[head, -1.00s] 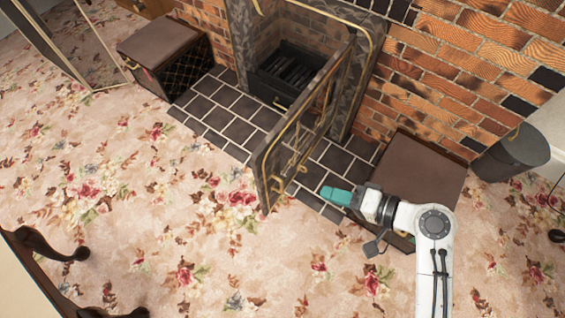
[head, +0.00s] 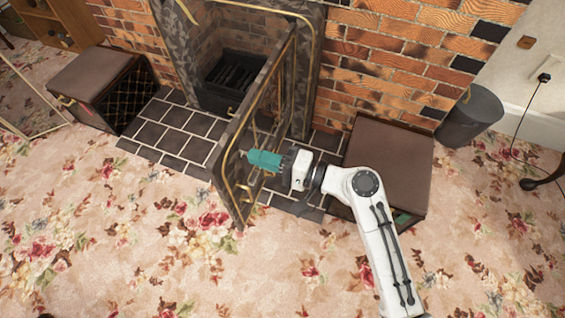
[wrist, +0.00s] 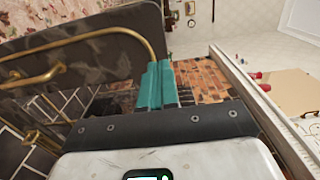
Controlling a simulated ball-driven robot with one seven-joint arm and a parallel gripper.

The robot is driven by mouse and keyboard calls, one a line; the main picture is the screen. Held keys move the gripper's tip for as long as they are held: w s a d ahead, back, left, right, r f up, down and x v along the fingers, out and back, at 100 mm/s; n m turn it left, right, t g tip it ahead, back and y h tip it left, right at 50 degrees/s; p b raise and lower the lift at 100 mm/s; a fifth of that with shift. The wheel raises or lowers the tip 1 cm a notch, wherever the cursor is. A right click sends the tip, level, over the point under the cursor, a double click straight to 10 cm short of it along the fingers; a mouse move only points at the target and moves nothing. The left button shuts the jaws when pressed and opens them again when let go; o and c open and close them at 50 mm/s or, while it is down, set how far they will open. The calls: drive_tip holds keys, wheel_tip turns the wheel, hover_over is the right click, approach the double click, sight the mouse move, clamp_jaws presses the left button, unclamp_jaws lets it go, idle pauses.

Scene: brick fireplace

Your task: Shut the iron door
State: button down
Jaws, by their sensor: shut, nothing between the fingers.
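The iron door (head: 229,165) is a dark panel with brass trim and curved brass bars. It stands open, swung out from the right side of the fireplace (head: 232,84) over the tiled hearth. My gripper (head: 250,158) has teal fingers, shut and empty, and overlaps the door's right-hand face near its free edge. In the wrist view the fingers (wrist: 158,75) are closed together, with the dark door (wrist: 90,48) and a brass bar just left of them. I cannot tell whether they touch the door.
A brown-topped box (head: 388,160) stands right of the hearth under my arm, and another box (head: 95,78) stands to the left. A dark bin (head: 470,116) is at the right by the brick wall. The tiled hearth (head: 178,130) left of the door and the floral carpet in front are clear.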

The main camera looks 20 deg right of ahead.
sight(226, 148)
drive_tip(key=shift+x, duration=2.65)
